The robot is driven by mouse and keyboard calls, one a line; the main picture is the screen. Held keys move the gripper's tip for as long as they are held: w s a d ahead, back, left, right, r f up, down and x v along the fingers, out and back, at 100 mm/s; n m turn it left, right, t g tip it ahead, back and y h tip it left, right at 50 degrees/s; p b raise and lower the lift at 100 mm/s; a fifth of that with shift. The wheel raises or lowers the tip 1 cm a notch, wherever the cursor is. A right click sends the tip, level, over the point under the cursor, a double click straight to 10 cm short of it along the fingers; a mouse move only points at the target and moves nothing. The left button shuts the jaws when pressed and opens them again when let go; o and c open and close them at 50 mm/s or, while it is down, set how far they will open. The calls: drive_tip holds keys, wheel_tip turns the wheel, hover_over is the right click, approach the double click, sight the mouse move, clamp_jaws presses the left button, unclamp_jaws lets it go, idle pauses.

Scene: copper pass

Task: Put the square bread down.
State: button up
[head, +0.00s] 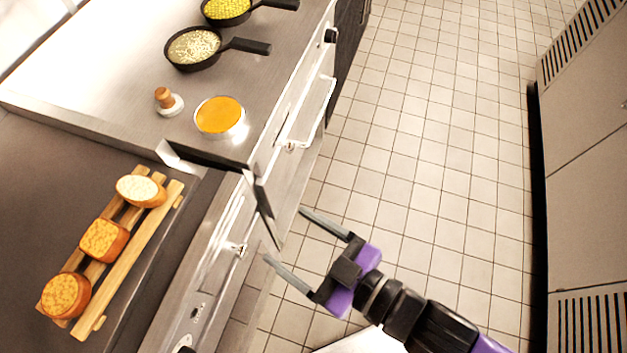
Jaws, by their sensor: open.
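The square bread (103,240) sits in the middle of a slatted wooden rack (135,256) on the dark counter at the left. An oval pale-topped bread (141,190) lies at the rack's far end, and a round bread (66,295) lies at its near end. My gripper (285,236) is open and empty. It is well to the right of the rack, past the counter's front edge, and over the tiled floor in this view.
A round tin with orange content (219,117), a small wooden-knobbed press (168,101) and two black pans (195,48) (227,11) stand on the steel counter. Open tiled floor (430,150) lies between the counter and grey cabinets (590,180) at right.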

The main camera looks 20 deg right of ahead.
drive_tip(key=s+d+r+m+t+h, duration=0.1)
drive_tip(key=s+d+m+h, duration=0.6)
drive_tip(key=s+d, duration=0.6)
drive_tip(key=d+h, duration=0.1)
drive_tip(key=d, duration=0.1)
drive_tip(key=shift+s+d+r+t, duration=0.3)
drive_tip(key=shift+d+r, duration=0.1)
